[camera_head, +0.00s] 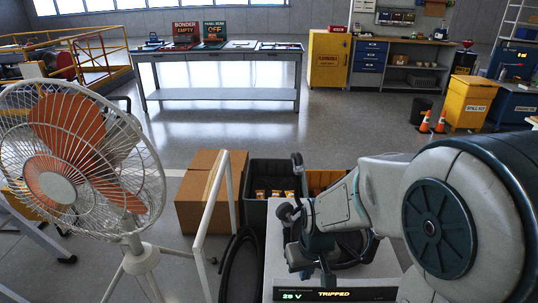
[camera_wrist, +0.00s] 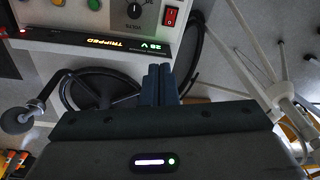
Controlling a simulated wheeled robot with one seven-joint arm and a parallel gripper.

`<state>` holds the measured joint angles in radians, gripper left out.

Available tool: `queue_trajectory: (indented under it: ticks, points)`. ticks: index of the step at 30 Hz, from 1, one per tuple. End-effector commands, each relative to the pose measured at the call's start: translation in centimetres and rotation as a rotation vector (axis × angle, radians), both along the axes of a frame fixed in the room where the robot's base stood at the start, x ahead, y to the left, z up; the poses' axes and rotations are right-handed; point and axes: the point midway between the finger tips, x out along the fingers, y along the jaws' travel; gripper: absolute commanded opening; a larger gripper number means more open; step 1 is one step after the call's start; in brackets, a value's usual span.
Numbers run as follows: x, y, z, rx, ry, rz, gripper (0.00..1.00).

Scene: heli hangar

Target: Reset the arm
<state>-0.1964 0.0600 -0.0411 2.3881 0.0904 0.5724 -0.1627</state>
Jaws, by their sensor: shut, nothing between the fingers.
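My arm (camera_head: 380,195) reaches in from the right in the head view. My gripper (camera_wrist: 160,70) is shut and empty in the wrist view, its two dark fingers together. In the head view the gripper is low over a grey power unit (camera_head: 280,270), partly hidden among dark parts and cables. The unit's display reads "28 V" and "TRIPPED"; it also shows upside down in the wrist view (camera_wrist: 125,46). The wrist view shows a red rocker switch (camera_wrist: 172,17) and a black knob (camera_wrist: 134,10) on the unit's panel. Whether the fingers touch anything is unclear.
A large fan (camera_head: 75,165) stands at the left, with a white frame (camera_head: 212,215) beside it. A cardboard box (camera_head: 200,195) and dark bins (camera_head: 258,190) lie behind the unit. A black cable (camera_head: 232,260) hangs beside it. Open floor leads to a workbench (camera_head: 220,55).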

Motion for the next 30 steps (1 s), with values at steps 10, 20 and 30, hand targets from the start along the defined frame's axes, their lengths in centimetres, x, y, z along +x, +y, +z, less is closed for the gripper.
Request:
queue_trajectory:
  ticks: [10, 20, 30]
  points:
    - [-5.8, -4.4, 14.7, -0.002, -0.087, -0.170, 0.00]
    - [-9.6, -6.1, 19.6, -0.019, -0.124, -0.263, 0.00]
    - [-9.8, -6.2, 19.5, -0.019, -0.124, -0.268, 0.00]
